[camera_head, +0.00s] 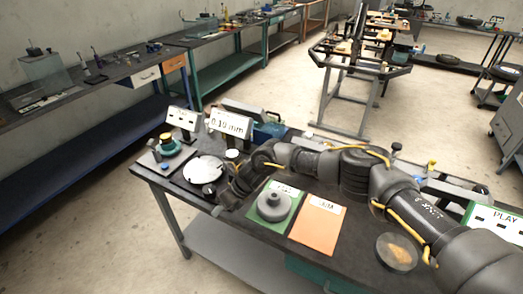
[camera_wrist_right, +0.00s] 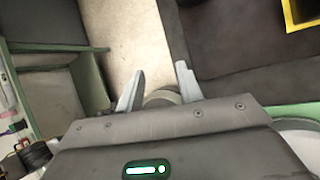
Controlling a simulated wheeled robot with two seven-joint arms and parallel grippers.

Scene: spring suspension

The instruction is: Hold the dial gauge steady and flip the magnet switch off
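A white round dial face (camera_head: 203,170), which looks like the dial gauge, lies on a dark plate on the near left of the workbench. A sign behind it reads "0.19 mm" (camera_head: 229,124). A small dark knob (camera_head: 209,189) is at the dial's lower edge; I cannot tell whether it is the magnet switch. My right gripper (camera_head: 218,194) is beside this knob, pointing down-left. In the right wrist view its two fingers (camera_wrist_right: 160,82) are apart, with a pale round part (camera_wrist_right: 162,97) low between them, not visibly gripped. My left gripper is not in view.
A green mat with a grey stepped disc (camera_head: 273,206) and an orange card (camera_head: 318,222) lie right of my gripper. My right arm spans the bench.

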